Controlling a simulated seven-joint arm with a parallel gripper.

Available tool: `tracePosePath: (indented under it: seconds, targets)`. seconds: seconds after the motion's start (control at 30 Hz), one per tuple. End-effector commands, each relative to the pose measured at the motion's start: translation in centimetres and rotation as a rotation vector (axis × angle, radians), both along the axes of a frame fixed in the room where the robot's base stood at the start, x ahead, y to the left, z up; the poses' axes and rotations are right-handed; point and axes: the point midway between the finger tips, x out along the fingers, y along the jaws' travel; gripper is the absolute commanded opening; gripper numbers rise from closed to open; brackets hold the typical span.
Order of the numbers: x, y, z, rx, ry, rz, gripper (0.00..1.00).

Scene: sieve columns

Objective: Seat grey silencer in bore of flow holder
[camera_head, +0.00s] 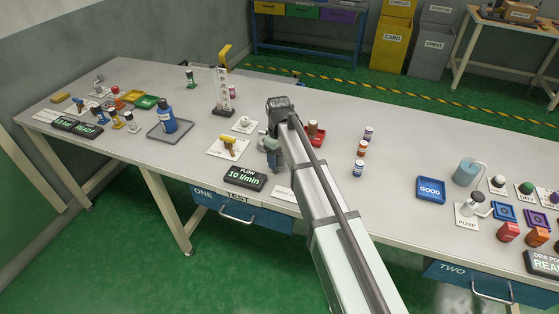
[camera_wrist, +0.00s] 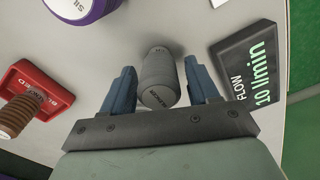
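The grey silencer (camera_wrist: 158,78) is a lettered cylinder between the two blue fingers of my gripper (camera_wrist: 161,88) in the wrist view. A narrow gap shows on each side of it, so my gripper looks open around it and not clamped. In the head view my gripper (camera_head: 271,146) is low over the table, behind the dark flow display (camera_head: 245,178), and my arm hides most of that spot. I cannot tell for certain which object is the flow holder, and its bore is not clear in either view.
A red tray (camera_wrist: 32,78) labelled blocked holds a brown ribbed piece (camera_wrist: 22,112), left in the wrist view. A purple-banded part (camera_wrist: 80,10) is at the top left. The flow display (camera_wrist: 247,65) stands close on the right.

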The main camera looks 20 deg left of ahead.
Motion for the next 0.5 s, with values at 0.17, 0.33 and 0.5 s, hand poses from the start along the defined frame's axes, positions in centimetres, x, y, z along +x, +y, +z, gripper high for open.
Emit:
tracePosePath:
  seconds: [0.17, 0.33, 0.5]
  targets:
    - [0.00, 0.00, 0.02, 0.000, 0.000, 0.000, 0.42]
    - [0.00, 0.01, 0.02, 0.000, 0.000, 0.000, 0.26]
    - [0.01, 0.00, 0.02, 0.000, 0.000, 0.000, 0.10]
